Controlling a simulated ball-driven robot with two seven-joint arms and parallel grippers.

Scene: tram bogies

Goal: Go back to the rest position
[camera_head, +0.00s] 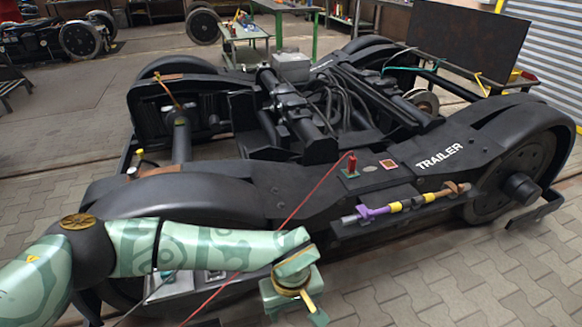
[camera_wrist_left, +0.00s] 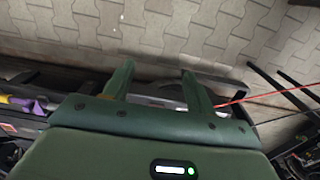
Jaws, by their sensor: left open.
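My left arm comes in from the left in the head view, patterned in pale green. My left gripper (camera_head: 300,300) is at the bottom middle, in front of the near side of the black bogie (camera_head: 235,190). In the left wrist view the two green fingers of my left gripper (camera_wrist_left: 155,88) stand apart with nothing between them, over grey paving. A red cable (camera_head: 310,198) runs from a red plug on the bogie down behind my left arm. It also shows in the left wrist view (camera_wrist_left: 260,97). My right gripper is not in view.
The bogie, marked TRAILER, fills the middle. A purple and yellow rod (camera_head: 410,203) lies along its near side. A green workbench (camera_head: 245,35) stands behind, and a dark board (camera_head: 470,45) at the back right. Paved floor (camera_head: 450,280) is clear at the front right.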

